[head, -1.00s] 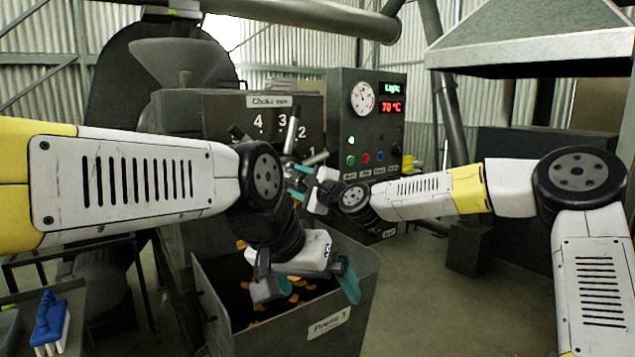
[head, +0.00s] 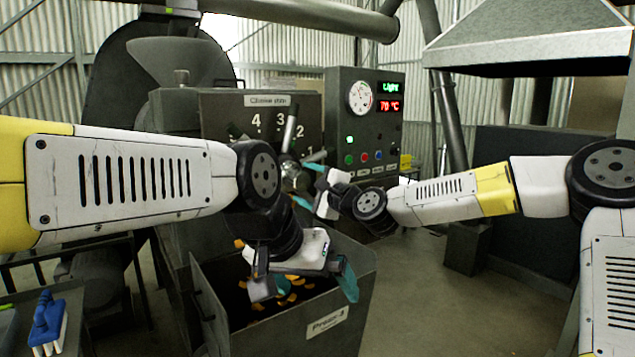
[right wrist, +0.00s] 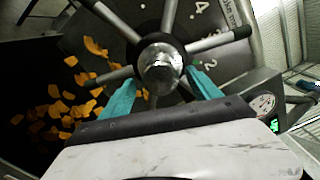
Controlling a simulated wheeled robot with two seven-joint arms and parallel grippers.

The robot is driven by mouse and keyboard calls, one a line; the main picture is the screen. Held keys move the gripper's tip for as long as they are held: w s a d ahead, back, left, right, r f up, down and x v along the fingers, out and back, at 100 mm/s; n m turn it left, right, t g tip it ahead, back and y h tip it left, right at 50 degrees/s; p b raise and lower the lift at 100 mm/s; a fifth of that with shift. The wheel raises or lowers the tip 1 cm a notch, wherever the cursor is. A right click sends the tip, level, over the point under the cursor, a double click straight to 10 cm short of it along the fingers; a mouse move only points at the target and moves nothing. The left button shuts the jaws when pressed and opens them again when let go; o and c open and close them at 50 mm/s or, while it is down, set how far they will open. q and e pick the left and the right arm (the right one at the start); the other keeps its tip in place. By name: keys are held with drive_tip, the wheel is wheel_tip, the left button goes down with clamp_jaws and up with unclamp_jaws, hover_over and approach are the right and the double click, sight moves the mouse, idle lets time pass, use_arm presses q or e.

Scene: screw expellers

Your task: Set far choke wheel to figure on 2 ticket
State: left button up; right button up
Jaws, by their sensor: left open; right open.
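The choke wheel (head: 290,165) is on the front of the grey press, with a metal hub and several dark-gripped spokes. In the right wrist view the hub (right wrist: 160,66) is large and near. A numbered dial plate with 4, 3, 2 (head: 278,124) is behind it, partly hidden by my left arm. My right gripper (head: 315,188) is open at the wheel; in the right wrist view its teal fingers (right wrist: 160,88) lie either side of the hub, and I cannot tell if they touch. My left gripper (head: 305,283) is open and empty above the bin. No ticket is legible.
A bin labelled Press 3 (head: 345,318) holds orange pieces below the wheel. A control panel (head: 383,130) with gauge, 70 °C display and buttons stands right of the wheel. A blue brush (head: 46,320) lies at lower left. Floor at the right is clear.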

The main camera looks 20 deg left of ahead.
drive_tip(key=shift+v, duration=1.65)
drive_tip(key=shift+s+a+f, duration=0.1)
drive_tip(key=shift+s+f, duration=0.05)
drive_tip(key=shift+f, duration=0.1)
drive_tip(key=s+d+f+n+g+h, duration=0.3)
drive_tip(key=s+d+f+n+h, duration=0.4)
drive_tip(key=d+f+n, duration=0.4)
drive_tip(key=s+d+r+g+h, duration=0.1)
drive_tip(key=s+d+r+h, duration=0.1)
drive_tip(key=s+d, duration=0.8)
drive_tip(key=s+d+r+n+h, duration=0.1)
drive_tip(key=s+d+h, duration=0.2)
drive_tip(key=s+d, duration=0.8)
drive_tip(key=d, duration=0.5)
drive_tip(key=shift+r+g, duration=0.4)
